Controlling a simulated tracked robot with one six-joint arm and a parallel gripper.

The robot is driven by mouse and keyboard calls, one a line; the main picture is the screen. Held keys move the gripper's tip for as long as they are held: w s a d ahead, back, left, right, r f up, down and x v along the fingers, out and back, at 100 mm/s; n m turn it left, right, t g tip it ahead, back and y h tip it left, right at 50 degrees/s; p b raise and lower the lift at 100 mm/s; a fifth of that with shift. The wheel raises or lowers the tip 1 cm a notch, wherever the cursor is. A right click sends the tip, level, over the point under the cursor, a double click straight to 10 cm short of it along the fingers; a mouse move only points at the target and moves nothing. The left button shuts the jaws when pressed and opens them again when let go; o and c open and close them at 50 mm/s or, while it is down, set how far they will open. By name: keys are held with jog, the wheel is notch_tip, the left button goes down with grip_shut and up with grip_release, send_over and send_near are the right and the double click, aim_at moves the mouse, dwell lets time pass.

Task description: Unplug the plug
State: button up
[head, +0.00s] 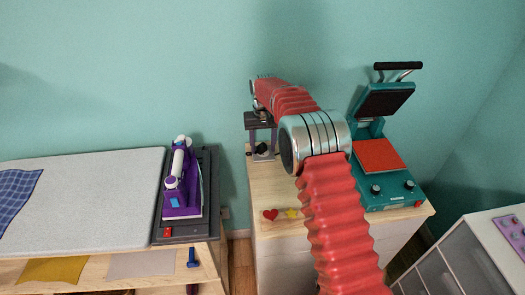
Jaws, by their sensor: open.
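My gripper (254,89) is at the far end of my red-sleeved arm, high in front of the teal wall and above the back of the middle table. It is open, but little of it shows, and the sleeve hides most of its fingers. I cannot make out a plug for certain. Nothing visible is held.
A purple iron (181,185) stands on a dark base beside the grey ironing pad (85,195). A teal heat press (385,160) with its lid raised is on the wooden table (270,195). A small dark stand (260,125) is below my gripper. Drawers (455,260) stand at right.

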aim_at(261, 145)
jog(key=shift+s+a+f, duration=0.25)
jog(key=shift+a+f, duration=0.05)
jog(key=shift+f, duration=0.1)
dwell(0.8)
jog(key=shift+d, duration=0.2)
grip_shut()
jog(key=shift+r, duration=0.25)
jog(key=shift+w+a+r, duration=0.15)
jog(key=shift+w+r, duration=0.05)
jog(key=shift+r, duration=2.95)
